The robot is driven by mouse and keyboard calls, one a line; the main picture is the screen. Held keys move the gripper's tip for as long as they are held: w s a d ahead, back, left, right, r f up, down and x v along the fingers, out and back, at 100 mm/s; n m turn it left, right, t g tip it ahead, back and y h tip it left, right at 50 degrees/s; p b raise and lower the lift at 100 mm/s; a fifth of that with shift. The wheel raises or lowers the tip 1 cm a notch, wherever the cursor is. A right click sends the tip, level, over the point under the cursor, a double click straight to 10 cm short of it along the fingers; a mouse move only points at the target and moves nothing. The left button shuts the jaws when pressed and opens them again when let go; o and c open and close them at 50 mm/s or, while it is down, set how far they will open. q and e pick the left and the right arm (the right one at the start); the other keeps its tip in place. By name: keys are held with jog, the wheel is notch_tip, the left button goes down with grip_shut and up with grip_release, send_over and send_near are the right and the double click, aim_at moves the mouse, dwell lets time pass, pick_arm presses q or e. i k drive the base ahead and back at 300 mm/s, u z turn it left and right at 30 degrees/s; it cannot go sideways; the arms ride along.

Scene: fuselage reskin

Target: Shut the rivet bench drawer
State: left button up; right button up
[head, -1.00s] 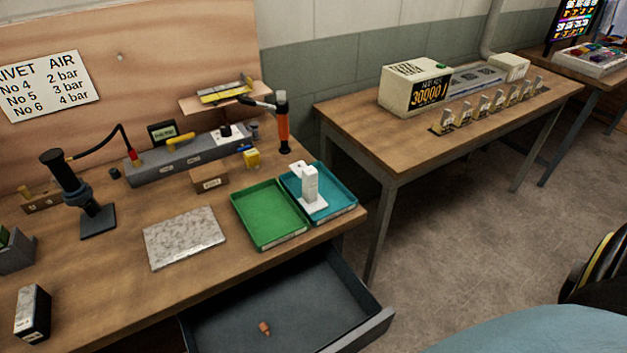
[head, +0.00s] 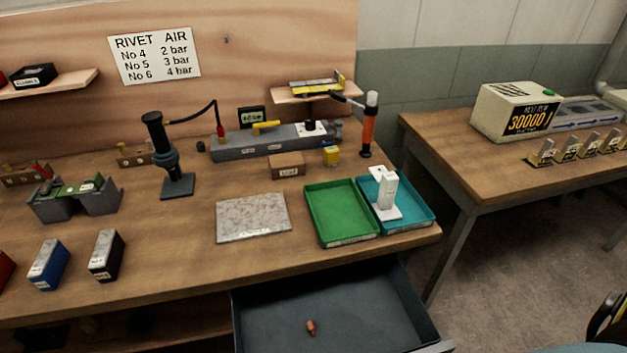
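The rivet bench drawer (head: 270,318) is pulled out below the front right part of the wooden bench (head: 180,245). It is a dark grey open box. A small orange-brown piece (head: 311,327) lies on its floor. The drawer's front panel is mostly cut off by the bottom edge of the head view; only its right end shows at the lower right. Neither of my grippers is in view.
On the bench above the drawer are a green tray (head: 316,226), a teal tray (head: 424,213) with a white object (head: 386,192), and a speckled slab (head: 252,217). A second table (head: 455,155) stands to the right, with bare floor (head: 510,270) before it.

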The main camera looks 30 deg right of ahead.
aim_at(370, 304)
jog(key=k, duration=1.2)
jog(key=z, duration=0.6)
jog(key=i, duration=0.7)
jog(key=z, duration=0.15)
jog(key=k, duration=0.25)
jog(key=z, duration=0.25)
